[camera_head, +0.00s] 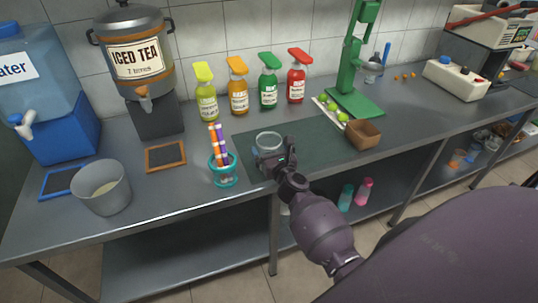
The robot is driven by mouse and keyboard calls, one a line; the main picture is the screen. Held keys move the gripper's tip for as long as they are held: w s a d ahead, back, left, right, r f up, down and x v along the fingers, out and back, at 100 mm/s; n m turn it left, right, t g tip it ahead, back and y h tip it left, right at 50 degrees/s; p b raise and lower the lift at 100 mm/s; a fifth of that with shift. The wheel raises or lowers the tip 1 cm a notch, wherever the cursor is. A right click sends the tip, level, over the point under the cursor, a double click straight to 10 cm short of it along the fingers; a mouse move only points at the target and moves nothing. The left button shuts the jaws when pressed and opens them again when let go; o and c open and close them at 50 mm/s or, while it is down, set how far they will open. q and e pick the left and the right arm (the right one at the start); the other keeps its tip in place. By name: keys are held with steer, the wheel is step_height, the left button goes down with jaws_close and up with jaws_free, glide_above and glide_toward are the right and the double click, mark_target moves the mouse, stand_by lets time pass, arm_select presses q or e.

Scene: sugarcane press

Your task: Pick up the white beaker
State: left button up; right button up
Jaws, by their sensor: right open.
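A clear, whitish-rimmed beaker (268,141) stands upright on the dark mat (325,147) on the counter. It looks like the white beaker. My right gripper (274,158) is open at the beaker's near right side and hides part of its lower body. I cannot tell whether the fingers are around the beaker or only beside it. My left gripper is not in view.
A teal-rimmed cup (223,174) with colourful sticks stands close left of the beaker. A brown wooden bowl (363,135) and a green press (354,90) are to the right. Several syrup bottles (238,92) line the back. A grey bucket (101,187) stands at left.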

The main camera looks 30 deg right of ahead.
steer(key=shift+x, duration=0.85)
steer(key=c, duration=0.9)
